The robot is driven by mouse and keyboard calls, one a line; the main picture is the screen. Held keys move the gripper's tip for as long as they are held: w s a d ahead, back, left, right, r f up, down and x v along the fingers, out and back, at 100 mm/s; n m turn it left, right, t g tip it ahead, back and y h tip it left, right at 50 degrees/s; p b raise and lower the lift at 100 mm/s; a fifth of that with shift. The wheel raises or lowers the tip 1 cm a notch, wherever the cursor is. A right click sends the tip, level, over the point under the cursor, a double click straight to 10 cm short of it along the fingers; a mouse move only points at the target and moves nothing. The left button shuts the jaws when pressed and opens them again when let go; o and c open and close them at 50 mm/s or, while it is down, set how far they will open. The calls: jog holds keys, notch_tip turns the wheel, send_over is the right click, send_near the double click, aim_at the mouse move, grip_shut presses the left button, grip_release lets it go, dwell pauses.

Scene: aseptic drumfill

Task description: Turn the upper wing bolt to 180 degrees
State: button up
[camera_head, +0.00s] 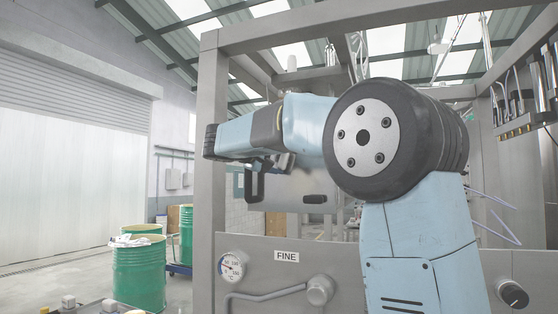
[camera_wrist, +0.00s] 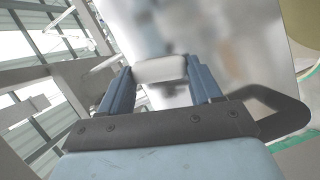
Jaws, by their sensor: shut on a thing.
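In the wrist view, my gripper (camera_wrist: 160,76) has its two blue fingers on either side of a pale grey block-like piece (camera_wrist: 160,69), which looks like the wing bolt. The fingers are shut on it, in front of a smooth light-grey plate (camera_wrist: 225,45). A small dark part shows just below the piece, between the fingers. The bolt's exact angle cannot be told. In the head view, my gripper (camera_head: 268,163) is at the grey panel (camera_head: 305,188) inside the steel frame; my arm hides its fingertips and the bolt.
The steel frame (camera_head: 210,130) stands around my arm. A black knob (camera_head: 513,294) is at lower right. Green drums (camera_head: 139,275) stand on the open floor at left.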

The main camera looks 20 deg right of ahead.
jog(key=n+t+h, duration=0.1)
jog(key=n, duration=0.2)
jog(key=f+n+t, duration=0.1)
jog(key=n, duration=0.3)
jog(key=n+t+h, duration=0.1)
jog(key=n, duration=0.3)
jog(key=shift+f+h, duration=0.25)
jog(key=shift+h, duration=0.05)
jog(key=n+t, duration=0.1)
jog(key=n, duration=0.1)
jog(key=n+t, duration=0.1)
jog(key=n, duration=0.1)
jog(key=n+t, duration=0.1)
jog(key=n, duration=0.2)
jog(key=shift+s+d+f, duration=0.15)
jog(key=shift+f, duration=0.1)
jog(key=n+t+y, duration=0.1)
jog(key=n, duration=0.2)
jog(key=n+t+y, duration=0.2)
jog(key=n, duration=0.2)
jog(key=shift+s+d, duration=0.15)
jog(key=shift+d, duration=0.05)
jog(key=shift+n, duration=0.4)
jog(key=shift+y, duration=0.3)
jog(key=o, duration=1.1)
jog(key=shift+r, duration=0.15)
jog(key=shift+c, duration=0.2)
jog(key=v, duration=1.4)
jog(key=shift+f, duration=0.4)
